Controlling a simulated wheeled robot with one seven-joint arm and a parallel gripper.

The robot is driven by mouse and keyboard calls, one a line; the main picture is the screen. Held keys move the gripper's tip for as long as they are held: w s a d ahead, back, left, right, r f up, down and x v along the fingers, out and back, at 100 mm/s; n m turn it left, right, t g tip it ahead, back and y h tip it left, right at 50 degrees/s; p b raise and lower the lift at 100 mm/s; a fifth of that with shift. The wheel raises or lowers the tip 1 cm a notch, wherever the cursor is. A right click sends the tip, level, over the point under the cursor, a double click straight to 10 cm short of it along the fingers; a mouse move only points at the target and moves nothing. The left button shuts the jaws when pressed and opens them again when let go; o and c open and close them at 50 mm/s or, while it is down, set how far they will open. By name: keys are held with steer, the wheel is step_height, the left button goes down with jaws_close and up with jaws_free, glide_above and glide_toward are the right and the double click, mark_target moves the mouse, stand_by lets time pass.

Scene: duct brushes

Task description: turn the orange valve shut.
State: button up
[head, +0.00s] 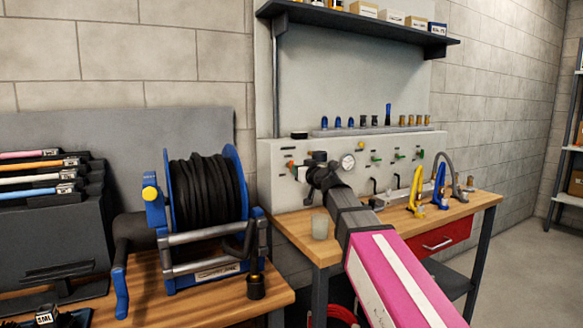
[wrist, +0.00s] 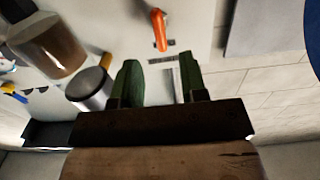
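The orange valve (head: 294,172) shows as a small orange handle at the left end of the pale panel (head: 285,200) in the head view. In the wrist view its orange lever (wrist: 160,31) stands out from the panel, just beyond my fingertips. My gripper (head: 312,170) is close to the panel, beside the handle; its fingers are hard to make out in the head view. In the wrist view my gripper (wrist: 159,75) has its two green fingers apart, with nothing between them. The lever appears apart from both fingers.
A round gauge (head: 347,162) and several green-handled valves (head: 376,158) lie to the right on the panel. A cup (head: 320,226) and yellow and blue clamps (head: 416,190) stand on the bench (head: 463,207). A hose reel (head: 203,195) stands at left.

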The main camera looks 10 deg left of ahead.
steer(key=x, duration=0.7)
steer(key=shift+w+a, duration=0.1)
steer(key=shift+c, duration=0.3)
jaws_close()
